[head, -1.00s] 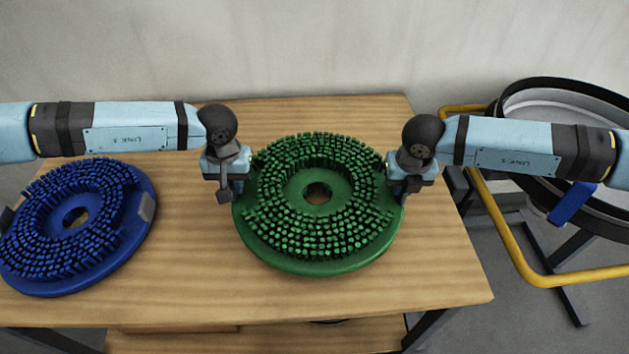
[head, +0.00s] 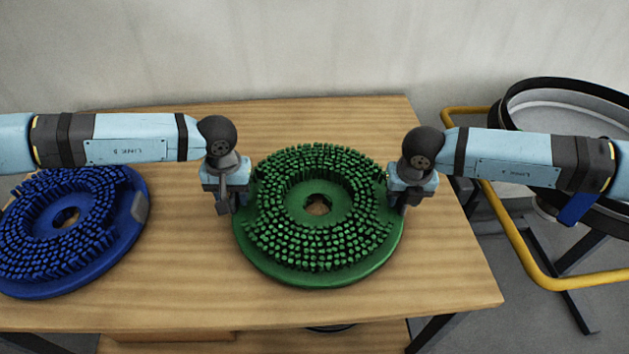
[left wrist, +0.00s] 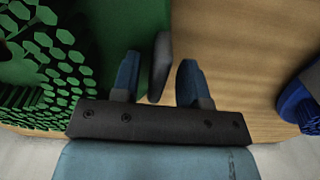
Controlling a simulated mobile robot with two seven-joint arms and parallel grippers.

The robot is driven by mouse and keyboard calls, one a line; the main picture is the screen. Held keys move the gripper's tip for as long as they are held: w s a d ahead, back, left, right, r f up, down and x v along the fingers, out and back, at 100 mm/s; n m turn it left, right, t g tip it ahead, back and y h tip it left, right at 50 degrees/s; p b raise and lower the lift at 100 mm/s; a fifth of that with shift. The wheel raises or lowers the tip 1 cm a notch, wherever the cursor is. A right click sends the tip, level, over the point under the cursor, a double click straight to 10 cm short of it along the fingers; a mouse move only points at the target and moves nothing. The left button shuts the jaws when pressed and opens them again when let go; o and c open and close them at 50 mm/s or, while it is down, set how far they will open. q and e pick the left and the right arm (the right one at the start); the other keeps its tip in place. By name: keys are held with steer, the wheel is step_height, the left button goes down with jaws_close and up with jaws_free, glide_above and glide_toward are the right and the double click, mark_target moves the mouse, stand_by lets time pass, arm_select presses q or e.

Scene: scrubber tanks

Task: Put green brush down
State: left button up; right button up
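The green brush (head: 318,272), a round disc with bristles facing up and a centre hole, lies flat on the wooden table (head: 445,275), seemingly touching it. My left gripper (head: 232,203) is at its left edge. In the left wrist view the left gripper's fingers (left wrist: 158,80) are apart, with a grey tab (left wrist: 161,62) at the brush's rim between them and a visible gap to the fingers. The green brush (left wrist: 100,25) fills the left of that view. My right gripper (head: 402,198) is at the brush's right edge; its fingertips are hard to see.
A blue brush (head: 128,235) with a grey tab lies on the table at the left; its edge also shows in the left wrist view (left wrist: 301,100). A yellow rail (head: 530,255) and a round tank (head: 510,95) stand right of the table. The table is clear behind the green brush.

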steer(key=shift+a, duration=0.1)
steer(key=shift+r, duration=0.3)
arm_select(q)
step_height(320, 180, up, 12)
arm_select(e)
step_height(320, 180, up, 11)
steer(key=s, duration=0.1)
steer(key=shift+s+r, duration=0.15)
steer(key=shift+s, duration=0.25)
stand_by(0.4)
